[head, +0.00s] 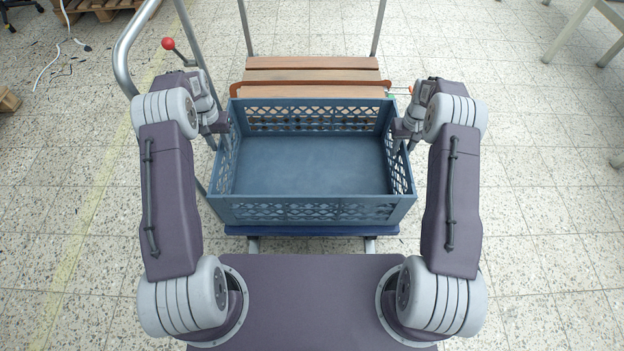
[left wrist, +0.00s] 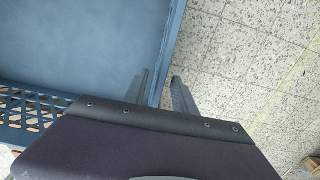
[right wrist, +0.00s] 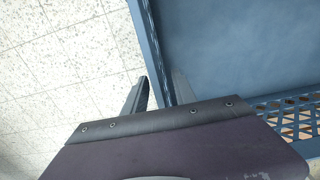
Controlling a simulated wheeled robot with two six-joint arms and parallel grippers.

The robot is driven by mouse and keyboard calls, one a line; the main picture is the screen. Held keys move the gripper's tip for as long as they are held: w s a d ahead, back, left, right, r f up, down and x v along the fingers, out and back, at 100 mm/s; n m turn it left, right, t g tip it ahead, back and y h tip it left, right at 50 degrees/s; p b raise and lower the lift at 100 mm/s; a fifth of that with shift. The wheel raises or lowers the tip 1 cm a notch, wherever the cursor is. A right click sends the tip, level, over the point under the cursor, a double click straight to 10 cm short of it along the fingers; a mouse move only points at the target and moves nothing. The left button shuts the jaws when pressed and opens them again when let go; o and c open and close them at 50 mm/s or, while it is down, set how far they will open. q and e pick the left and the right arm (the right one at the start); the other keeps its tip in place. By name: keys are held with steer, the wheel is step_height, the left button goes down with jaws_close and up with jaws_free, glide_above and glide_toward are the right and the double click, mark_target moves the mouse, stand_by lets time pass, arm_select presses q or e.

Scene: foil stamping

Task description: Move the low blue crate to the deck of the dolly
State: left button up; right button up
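The low blue crate (head: 310,211) is empty, with lattice sides, and stands upright in the middle of the head view, on or just above a dark blue platform (head: 312,229). The dolly's brown slatted deck (head: 310,63) lies beyond its far side, clear. My left gripper (left wrist: 160,76) straddles the crate's left side wall, one finger inside and one outside. My right gripper (right wrist: 159,75) straddles the right side wall the same way. Both look open, with narrow gaps beside the wall. The fingertips are mostly hidden in the head view.
Metal posts (head: 245,28) rise at the deck's sides, and a brown bar (head: 270,88) runs along its near edge. A tubular handle (head: 122,62) and a red-knobbed lever (head: 168,44) stand at the left. A pallet (head: 100,8) lies far left. The floor at the right is mostly clear.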

arm_select(q)
step_height(320, 180, up, 10)
steer(key=shift+f, duration=0.25)
arm_select(e)
step_height(320, 180, up, 12)
steer(key=shift+r, duration=0.1)
arm_select(q)
steer(key=shift+d, duration=0.1)
arm_select(e)
steer(key=shift+a, duration=0.1)
stand_by(0.3)
